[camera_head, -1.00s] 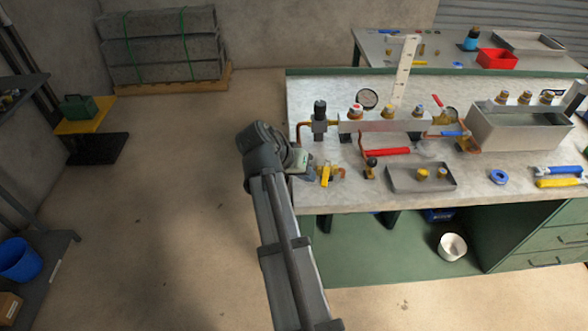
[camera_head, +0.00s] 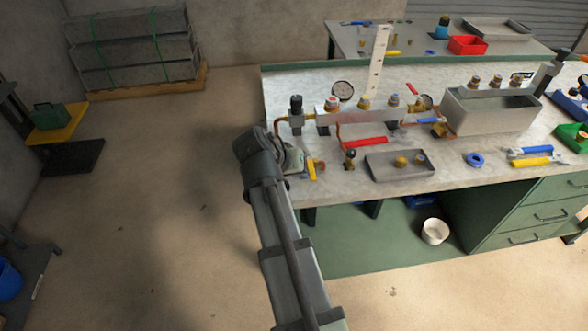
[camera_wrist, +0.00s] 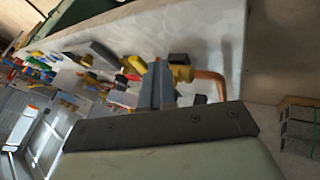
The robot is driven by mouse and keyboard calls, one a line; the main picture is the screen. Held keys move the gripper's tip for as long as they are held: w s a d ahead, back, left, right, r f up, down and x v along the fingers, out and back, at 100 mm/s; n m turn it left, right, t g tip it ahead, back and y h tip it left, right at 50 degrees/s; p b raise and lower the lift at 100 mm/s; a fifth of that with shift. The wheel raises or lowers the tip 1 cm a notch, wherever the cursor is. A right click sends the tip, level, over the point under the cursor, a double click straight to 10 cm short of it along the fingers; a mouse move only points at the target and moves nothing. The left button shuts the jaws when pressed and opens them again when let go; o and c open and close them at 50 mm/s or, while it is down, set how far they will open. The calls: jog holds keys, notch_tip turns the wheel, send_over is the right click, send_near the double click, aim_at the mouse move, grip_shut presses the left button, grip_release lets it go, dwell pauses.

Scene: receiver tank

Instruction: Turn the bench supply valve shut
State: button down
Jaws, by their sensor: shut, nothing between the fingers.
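A valve with a yellow lever (camera_head: 311,170) and a brass body (camera_head: 321,166) sits at the left front corner of the bench. I take it to be the bench supply valve. My gripper (camera_head: 296,164) is just left of it in the head view, and my arm hides part of that corner. In the wrist view my gripper's fingers (camera_wrist: 158,82) are shut and empty. They are close beside a brass fitting (camera_wrist: 181,72) with a copper pipe (camera_wrist: 212,82). I cannot tell whether they touch it.
A white bucket (camera_head: 435,231) stands below. The floor left of the bench is open.

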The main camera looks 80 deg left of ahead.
jog(key=shift+d, duration=0.1)
jog(key=s, duration=0.2)
jog(key=s+r, duration=0.1)
jog(key=s, duration=0.1)
jog(key=shift+s+d, duration=0.15)
jog(key=shift+s, duration=0.15)
jog(key=v, duration=0.8)
jog(key=shift+d+r, duration=0.3)
jog(key=shift+d, duration=0.05)
